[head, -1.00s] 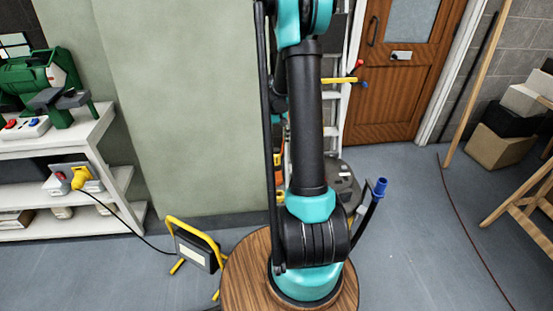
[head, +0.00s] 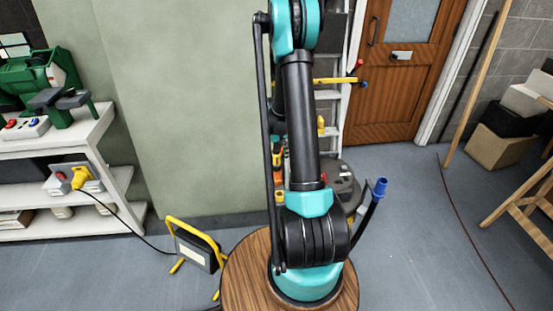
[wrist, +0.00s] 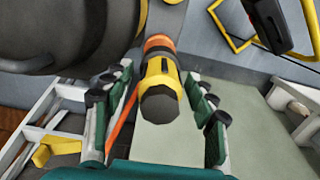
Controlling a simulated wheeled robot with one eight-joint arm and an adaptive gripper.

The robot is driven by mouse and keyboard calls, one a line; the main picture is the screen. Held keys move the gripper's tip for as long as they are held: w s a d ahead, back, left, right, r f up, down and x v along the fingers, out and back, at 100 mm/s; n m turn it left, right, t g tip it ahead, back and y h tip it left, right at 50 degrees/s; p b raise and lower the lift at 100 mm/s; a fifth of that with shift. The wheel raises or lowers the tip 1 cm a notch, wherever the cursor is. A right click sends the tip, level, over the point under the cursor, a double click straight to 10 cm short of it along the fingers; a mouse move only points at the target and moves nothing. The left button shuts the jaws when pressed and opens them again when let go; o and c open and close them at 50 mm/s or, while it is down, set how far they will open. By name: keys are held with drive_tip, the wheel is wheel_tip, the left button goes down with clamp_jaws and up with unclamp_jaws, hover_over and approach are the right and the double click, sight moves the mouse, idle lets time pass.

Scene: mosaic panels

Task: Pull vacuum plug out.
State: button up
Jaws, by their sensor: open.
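In the wrist view, a cylindrical piece (wrist: 160,85) with a yellow collar, a black end and an orange far part lies between my fingers. I cannot tell whether it is the vacuum plug. My gripper (wrist: 157,92) is open, one finger on each side, with gaps visible. A large dark rounded body (wrist: 65,35), perhaps the vacuum, fills the upper left. In the head view, a grey and black machine (head: 344,185), perhaps the vacuum, stands behind my arm. A yellow plug (head: 80,177) sits in a socket box on the shelf. My gripper is hidden there.
A yellow-framed work light (head: 195,250) stands on the floor at left, a black cable running towards it. White shelves (head: 70,222) stand at far left. A ladder (head: 330,115) leans near the wooden door (head: 400,75).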

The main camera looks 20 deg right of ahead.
sight(276, 149)
drive_tip(key=shift+c, duration=0.3)
idle(0.6)
clamp_jaws()
drive_tip(key=shift+r, duration=3)
drive_tip(key=shift+w, duration=0.1)
drive_tip(key=shift+r, duration=2.9)
